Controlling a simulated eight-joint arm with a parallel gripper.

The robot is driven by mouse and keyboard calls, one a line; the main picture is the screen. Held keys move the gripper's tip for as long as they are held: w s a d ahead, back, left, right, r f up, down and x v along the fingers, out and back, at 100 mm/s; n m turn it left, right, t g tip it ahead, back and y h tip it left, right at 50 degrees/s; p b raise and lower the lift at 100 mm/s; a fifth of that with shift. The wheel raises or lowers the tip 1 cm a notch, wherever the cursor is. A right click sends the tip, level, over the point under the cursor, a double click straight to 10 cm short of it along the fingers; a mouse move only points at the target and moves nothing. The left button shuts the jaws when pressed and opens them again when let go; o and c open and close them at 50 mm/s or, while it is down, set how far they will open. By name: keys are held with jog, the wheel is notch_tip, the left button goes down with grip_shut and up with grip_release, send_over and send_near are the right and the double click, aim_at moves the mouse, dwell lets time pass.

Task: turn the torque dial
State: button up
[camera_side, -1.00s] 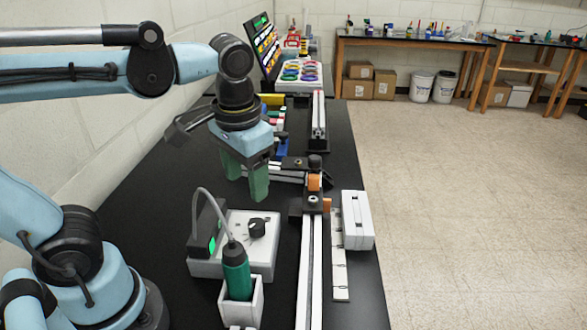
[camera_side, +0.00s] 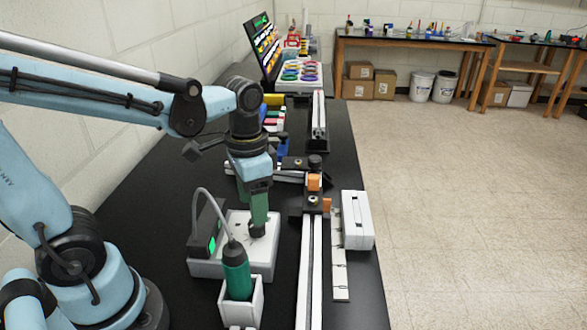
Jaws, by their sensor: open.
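The torque dial (camera_side: 257,231) is a small black knob on top of a white control box (camera_side: 263,262). My gripper (camera_side: 257,228) points down with its green fingers right at the dial, one finger hiding much of it. The jaws are open, and I cannot tell whether the fingers touch the knob. A dark unit with a green-lit display (camera_side: 212,244) stands at the box's left side. A green-handled screwdriver (camera_side: 236,272), with a grey cable, stands upright in a white holder (camera_side: 255,300) in front of the box.
An aluminium extrusion (camera_side: 311,270) with a black and orange joint (camera_side: 314,183) runs along the right of the box. A white ruler-like strip (camera_side: 340,260) and a white block (camera_side: 357,220) lie further right.

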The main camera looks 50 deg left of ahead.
aim_at(257, 228)
jog(key=shift+f, duration=2.65)
jog(key=shift+c, duration=0.2)
jog(key=c, duration=1)
jog(key=shift+n, duration=1.5)
jog(key=o, duration=1)
jog(key=shift+o, duration=0.2)
jog(key=shift+r, duration=0.1)
